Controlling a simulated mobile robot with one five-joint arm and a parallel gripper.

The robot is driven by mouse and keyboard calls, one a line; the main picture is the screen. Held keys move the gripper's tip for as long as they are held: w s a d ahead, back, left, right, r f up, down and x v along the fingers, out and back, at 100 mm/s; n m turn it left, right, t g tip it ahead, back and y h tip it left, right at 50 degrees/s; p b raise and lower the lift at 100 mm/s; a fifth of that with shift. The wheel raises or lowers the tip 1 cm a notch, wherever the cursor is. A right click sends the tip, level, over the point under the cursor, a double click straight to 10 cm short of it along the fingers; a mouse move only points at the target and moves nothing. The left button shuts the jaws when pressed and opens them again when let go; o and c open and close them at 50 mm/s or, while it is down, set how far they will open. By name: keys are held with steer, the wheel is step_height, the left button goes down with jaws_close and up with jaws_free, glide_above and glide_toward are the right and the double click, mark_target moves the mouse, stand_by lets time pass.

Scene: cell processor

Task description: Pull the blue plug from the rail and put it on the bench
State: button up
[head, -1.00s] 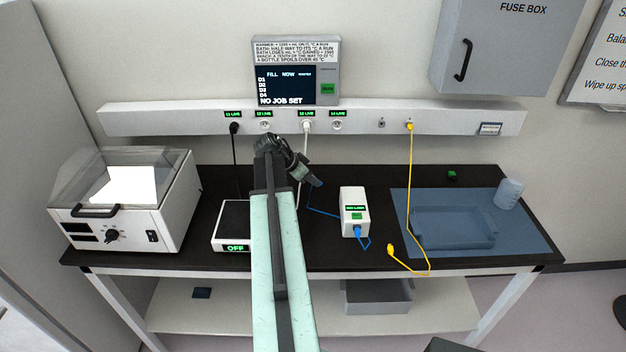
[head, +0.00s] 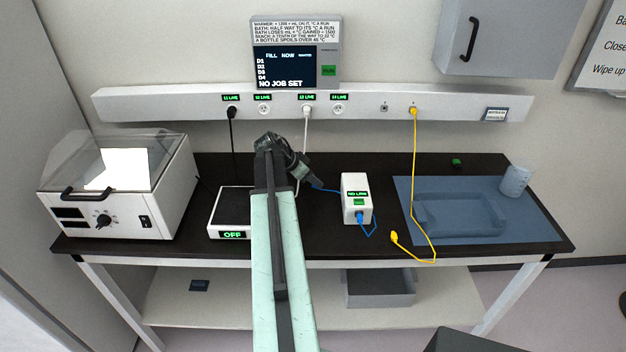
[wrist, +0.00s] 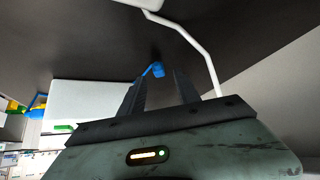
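The blue plug (wrist: 158,69) shows in the wrist view as a small blue piece between and just beyond my fingertips. My gripper (wrist: 160,80) has its two dark fingers spread, with visible gaps to the blue piece on both sides. In the head view my gripper (head: 316,184) points down and right above the bench (head: 330,235), left of the white box. A blue cord (head: 330,189) runs from near my fingertips toward the box; the plug itself is hidden there. The rail (head: 450,108) has black, white and yellow plugs, and no blue one shows in it.
The white box (head: 356,185) with a second blue connector (head: 360,217) stands right of my gripper. A white cord (head: 305,150) hangs close behind it. A yellow lead (head: 415,180) crosses the blue mat (head: 525,225). A scale (head: 228,212) and lidded bath (head: 130,200) stand left.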

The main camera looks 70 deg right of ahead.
steer(key=shift+r, duration=0.1)
steer(key=p+v, duration=0.6)
steer(key=v, duration=0.1)
steer(key=shift+w+a+r, duration=0.15)
steer(key=shift+a+r, duration=0.05)
steer(key=shift+r, duration=0.05)
stand_by(0.4)
